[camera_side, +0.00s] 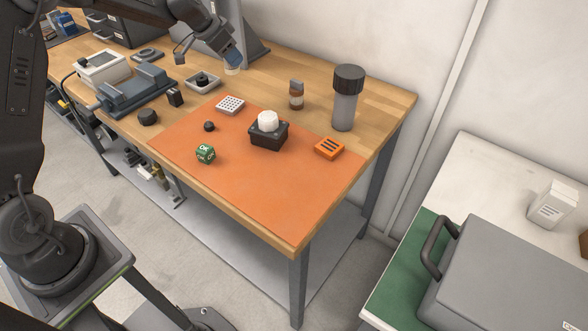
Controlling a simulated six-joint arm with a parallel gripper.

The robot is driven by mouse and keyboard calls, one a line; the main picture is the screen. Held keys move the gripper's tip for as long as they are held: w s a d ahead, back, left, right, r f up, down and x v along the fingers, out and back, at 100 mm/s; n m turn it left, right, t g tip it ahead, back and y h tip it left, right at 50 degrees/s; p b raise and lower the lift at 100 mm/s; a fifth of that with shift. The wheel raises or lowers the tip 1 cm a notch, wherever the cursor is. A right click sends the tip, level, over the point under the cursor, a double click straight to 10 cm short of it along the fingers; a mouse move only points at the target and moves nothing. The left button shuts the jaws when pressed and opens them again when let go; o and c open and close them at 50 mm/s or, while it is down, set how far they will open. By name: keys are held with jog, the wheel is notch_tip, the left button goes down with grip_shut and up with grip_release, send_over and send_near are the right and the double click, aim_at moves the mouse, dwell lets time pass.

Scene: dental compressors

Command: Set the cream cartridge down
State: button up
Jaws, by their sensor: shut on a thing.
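My gripper (232,61) is at the back of the wooden bench, its blue-grey fingers pointing down. It is shut on the cream cartridge (232,70), of which only a small pale lower part shows below the fingers. The cartridge appears upright and close to the bench top; I cannot tell whether it touches the wood. A small grey tray (203,84) with a dark round thing in it stands just to the left and nearer the camera.
On the orange mat (240,190) are a black block with a white piece (268,122), a green die (205,154), a black knob (209,126), a white perforated block (230,105) and an orange block (329,148). A banded cylinder (296,94) and tall black-capped canister (345,98) stand behind.

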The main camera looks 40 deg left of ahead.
jog(key=s+d+m+g+h, duration=0.2)
jog(key=s+d+m+g, duration=0.1)
jog(key=s+d+m, duration=0.65)
jog(key=s+d+m+g+h, duration=0.25)
jog(key=s+d+m, duration=0.35)
jog(key=d, duration=0.7)
jog(key=shift+n, duration=0.45)
jog(key=d+f, duration=0.2)
jog(key=d, duration=0.1)
jog(key=s+d+f, duration=0.1)
jog(key=d+f, duration=0.1)
jog(key=d, duration=0.2)
jog(key=d+f, duration=0.2)
jog(key=d, duration=0.1)
jog(key=shift+s+d, duration=0.15)
jog(key=shift+d, duration=0.15)
jog(key=shift+d+f, duration=0.3)
jog(key=shift+d, duration=0.15)
jog(key=shift+f, duration=1.9)
jog(key=shift+f, duration=0.1)
jog(key=o, duration=0.9)
